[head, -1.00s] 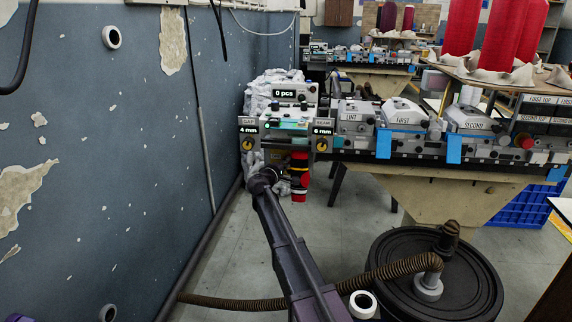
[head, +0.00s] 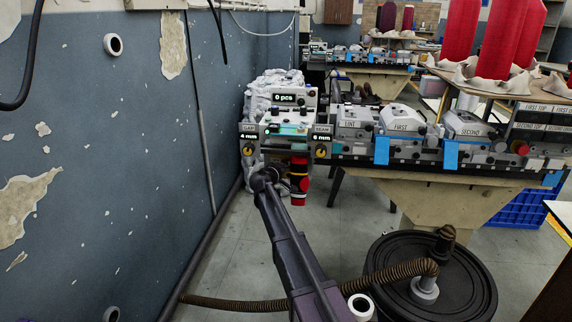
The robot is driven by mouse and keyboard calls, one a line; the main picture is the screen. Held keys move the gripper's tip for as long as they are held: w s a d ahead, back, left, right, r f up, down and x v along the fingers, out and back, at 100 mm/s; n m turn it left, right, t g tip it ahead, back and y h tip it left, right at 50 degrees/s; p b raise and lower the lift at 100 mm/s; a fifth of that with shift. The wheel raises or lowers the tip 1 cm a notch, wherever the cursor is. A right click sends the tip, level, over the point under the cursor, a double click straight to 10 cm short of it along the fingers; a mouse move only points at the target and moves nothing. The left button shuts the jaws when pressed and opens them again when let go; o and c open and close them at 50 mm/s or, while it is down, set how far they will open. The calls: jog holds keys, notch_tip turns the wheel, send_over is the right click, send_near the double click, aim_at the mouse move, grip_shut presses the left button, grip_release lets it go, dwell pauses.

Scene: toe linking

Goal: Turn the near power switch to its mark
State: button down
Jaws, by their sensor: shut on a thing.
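The nearer machine's left head (head: 284,104) carries a lit "0 pcs" display and two dark panels reading 4 mm and 6 mm. A yellow knob on the left panel (head: 248,150) and one on the right panel (head: 320,151) show, too small to read their angle. No power switch label is readable. A small red round knob (head: 522,148) sits at the machine's right part. My dark arm reaches up to just below the left head; its far end covers my gripper, and what it holds is hidden.
A black round base (head: 428,278) with a brown hose stands at lower right. The peeling blue wall (head: 150,130) bounds the left.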

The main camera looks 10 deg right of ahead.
jog(key=m+y+p, duration=0.2)
jog(key=m, duration=0.2)
jog(key=shift+d+r, duration=0.1)
jog(key=shift+g, duration=0.3)
dwell(0.4)
jog(key=c, duration=0.6)
grip_release()
